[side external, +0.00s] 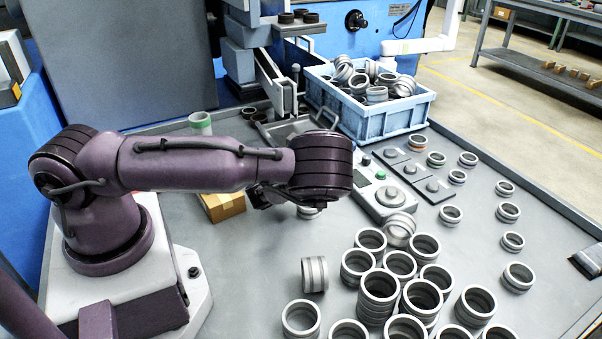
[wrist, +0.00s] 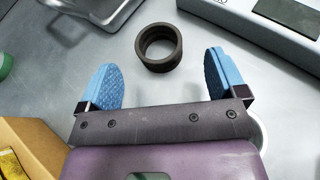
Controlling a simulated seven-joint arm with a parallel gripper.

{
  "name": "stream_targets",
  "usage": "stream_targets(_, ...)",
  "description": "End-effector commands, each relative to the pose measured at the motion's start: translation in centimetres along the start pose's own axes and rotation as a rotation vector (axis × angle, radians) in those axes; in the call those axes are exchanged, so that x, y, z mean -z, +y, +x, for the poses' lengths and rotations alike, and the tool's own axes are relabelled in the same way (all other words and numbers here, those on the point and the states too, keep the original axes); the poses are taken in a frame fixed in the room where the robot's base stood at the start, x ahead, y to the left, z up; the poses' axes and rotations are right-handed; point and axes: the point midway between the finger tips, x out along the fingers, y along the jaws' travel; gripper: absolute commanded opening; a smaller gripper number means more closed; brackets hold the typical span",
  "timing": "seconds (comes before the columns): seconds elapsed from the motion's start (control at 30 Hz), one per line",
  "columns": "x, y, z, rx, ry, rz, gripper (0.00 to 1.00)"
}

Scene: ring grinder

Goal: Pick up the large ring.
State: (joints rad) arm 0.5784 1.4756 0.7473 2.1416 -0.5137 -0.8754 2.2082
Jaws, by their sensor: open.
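A dark ring (wrist: 176,53) lies flat on the grey table in the wrist view, its hole facing up. My gripper (wrist: 162,82) is open, with its two blue fingers wide apart. The ring is ahead of the gap between them, and neither finger touches it. In the side view my gripper (side external: 262,197) hangs under the wrist, low over the table. A ring (side external: 308,212) shows partly below the wrist there; I cannot tell if it is the same ring. Many light grey rings, some stacked (side external: 378,300), stand at the front right.
A cardboard box (side external: 222,206) is left of my gripper and shows in the wrist view (wrist: 28,150). A grey measuring device (side external: 388,203) stands to the right. A blue crate (side external: 385,122) of rings and a metal tray (wrist: 95,8) are behind. A pale ring edge (wrist: 262,135) shows beside the gripper.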

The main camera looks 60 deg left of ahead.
Motion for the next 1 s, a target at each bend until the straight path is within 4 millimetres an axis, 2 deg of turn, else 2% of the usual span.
stream_targets(0.17, 0.0, 0.1, 1.2, -0.002, 0.0, -0.003, 0.9)
stream_targets(0.5, -0.2, 0.3, 5.6, -0.001, 0.001, -0.004, 0.9)
stream_targets(0.8, -0.2, 0.2, 6.0, 0.0, 0.001, -0.001, 0.9)
stream_targets(1.0, -0.2, 0.2, 6.0, 0.0, 0.001, -0.002, 0.44)
